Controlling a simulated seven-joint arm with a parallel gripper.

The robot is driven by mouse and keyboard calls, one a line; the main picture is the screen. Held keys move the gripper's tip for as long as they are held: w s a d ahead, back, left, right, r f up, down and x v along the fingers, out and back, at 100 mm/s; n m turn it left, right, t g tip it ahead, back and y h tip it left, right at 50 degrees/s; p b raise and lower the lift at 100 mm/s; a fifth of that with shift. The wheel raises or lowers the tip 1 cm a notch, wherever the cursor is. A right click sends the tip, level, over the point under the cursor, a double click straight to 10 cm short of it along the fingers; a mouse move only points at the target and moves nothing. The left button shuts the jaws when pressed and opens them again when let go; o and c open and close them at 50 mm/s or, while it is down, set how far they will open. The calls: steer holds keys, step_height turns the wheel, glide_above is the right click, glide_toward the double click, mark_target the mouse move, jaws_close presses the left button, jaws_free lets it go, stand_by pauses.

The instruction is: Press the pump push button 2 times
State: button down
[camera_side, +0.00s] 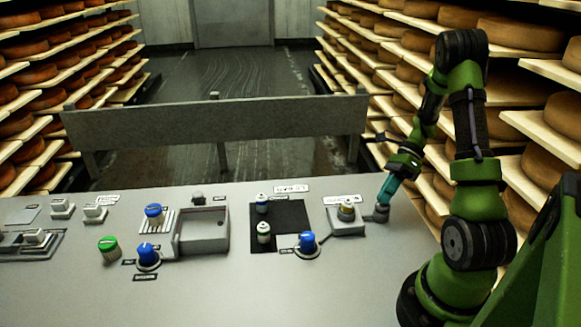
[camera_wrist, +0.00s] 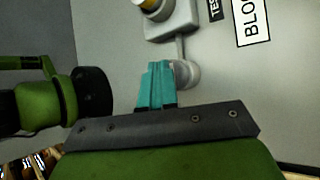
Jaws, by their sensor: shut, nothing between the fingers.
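My gripper, with teal fingers (camera_side: 384,196), is shut and empty, pointing down at the panel's right end. In the wrist view its fingertips (camera_wrist: 157,68) overlap the left side of a small round grey fitting (camera_wrist: 187,74). In the side view this grey fitting (camera_side: 381,215) stands just below the fingertips; I cannot tell whether they touch. A grey box (camera_side: 346,228) with a yellowish-topped button (camera_side: 346,211) stands left of the fitting, joined to it by a short pipe. The button also shows at the top of the wrist view (camera_wrist: 155,6). I cannot read which control is labelled pump.
The grey panel (camera_side: 210,290) also carries blue knobs (camera_side: 307,243), a green knob (camera_side: 108,248), a square tray (camera_side: 203,247) and a black plate (camera_side: 287,216) with two small cylinders. A low grey barrier (camera_side: 215,122) stands behind. Cheese shelves (camera_side: 520,70) flank the arm.

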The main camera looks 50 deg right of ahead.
steer(key=shift+r, duration=1.2)
step_height(320, 180, up, 5)
stand_by(0.6)
